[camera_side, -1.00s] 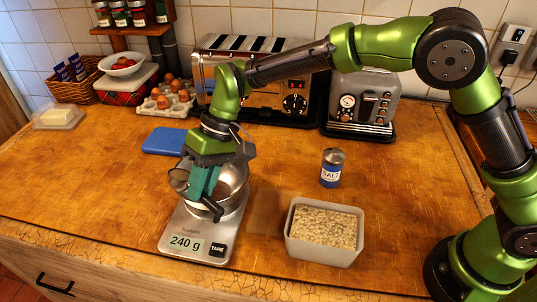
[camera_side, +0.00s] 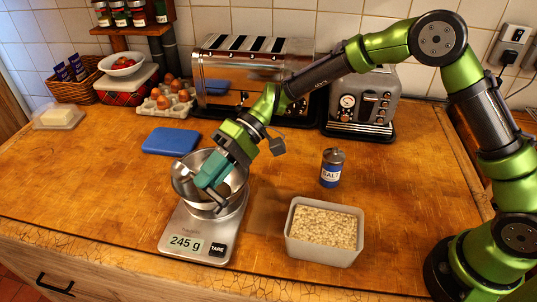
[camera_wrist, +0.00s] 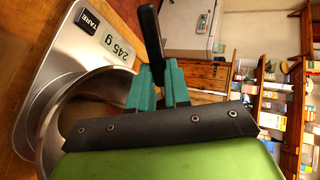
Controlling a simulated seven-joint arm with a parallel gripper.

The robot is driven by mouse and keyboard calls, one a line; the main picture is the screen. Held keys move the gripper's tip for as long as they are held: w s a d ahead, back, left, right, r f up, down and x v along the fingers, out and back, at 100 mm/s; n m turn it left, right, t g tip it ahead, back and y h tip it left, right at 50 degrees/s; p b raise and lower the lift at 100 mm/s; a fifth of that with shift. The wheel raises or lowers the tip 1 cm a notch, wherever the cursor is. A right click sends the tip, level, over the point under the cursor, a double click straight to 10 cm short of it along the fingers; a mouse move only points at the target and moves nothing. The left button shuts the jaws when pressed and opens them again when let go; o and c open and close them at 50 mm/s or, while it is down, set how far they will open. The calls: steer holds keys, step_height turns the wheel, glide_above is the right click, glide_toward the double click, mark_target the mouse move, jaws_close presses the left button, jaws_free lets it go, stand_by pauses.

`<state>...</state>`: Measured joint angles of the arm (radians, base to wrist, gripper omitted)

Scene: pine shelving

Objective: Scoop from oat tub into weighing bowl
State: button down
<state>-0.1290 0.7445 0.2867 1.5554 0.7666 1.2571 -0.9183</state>
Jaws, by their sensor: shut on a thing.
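My gripper (camera_side: 212,177) is shut on the dark handle of the scoop, tilted down over the weighing bowl. The black handle of the scoop (camera_wrist: 150,38) sticks out past my teal fingers (camera_wrist: 155,88) in the wrist view. The scoop's metal head is hard to tell from the bowl's rim. The shiny weighing bowl (camera_side: 233,203) stands on the kitchen scale (camera_side: 188,246), which reads 245 g. My fingers hide part of the bowl, and its contents are unclear. The pale oat tub (camera_side: 318,254) stands to the right, holding oats (camera_side: 324,226).
A salt tin (camera_side: 331,168) stands behind the oat tub. A blue board (camera_side: 170,141) lies behind the bowl. Two toasters (camera_side: 250,75) (camera_side: 361,100), an egg tray (camera_side: 165,104) and a basket (camera_side: 82,82) line the back. The counter left of the scale is clear.

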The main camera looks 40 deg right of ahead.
steer(key=y, duration=0.2)
steer(key=d+g+y, duration=0.1)
steer(key=y, duration=0.2)
steer(key=shift+w+d+f+y, duration=0.2)
steer(key=shift+d+y, duration=0.1)
steer(key=shift+y, duration=0.1)
stand_by(1.1)
steer(key=h, duration=0.1)
steer(key=a+h, duration=0.1)
steer(key=h, duration=0.3)
steer(key=shift+s+a+r+t, duration=0.25)
steer(key=shift+a+r+t, duration=0.05)
steer(key=shift+a+t, duration=0.1)
steer(key=h, duration=0.2)
steer(key=shift+a+f+t+h, duration=0.1)
steer(key=shift+t+h, duration=0.2)
steer(key=h, duration=0.1)
steer(key=a+h, duration=0.1)
steer(key=h, duration=0.1)
steer(key=shift+s+a+t, duration=0.15)
steer(key=shift+a+t, duration=0.1)
steer(key=shift+t, duration=0.05)
steer(key=shift+a+f+t+h, duration=0.1)
steer(key=shift+t+h, duration=0.05)
steer(key=shift+h, duration=0.55)
steer(key=shift+a+f+t+h, duration=0.1)
steer(key=shift+t+h, duration=0.05)
steer(key=shift+h, duration=0.55)
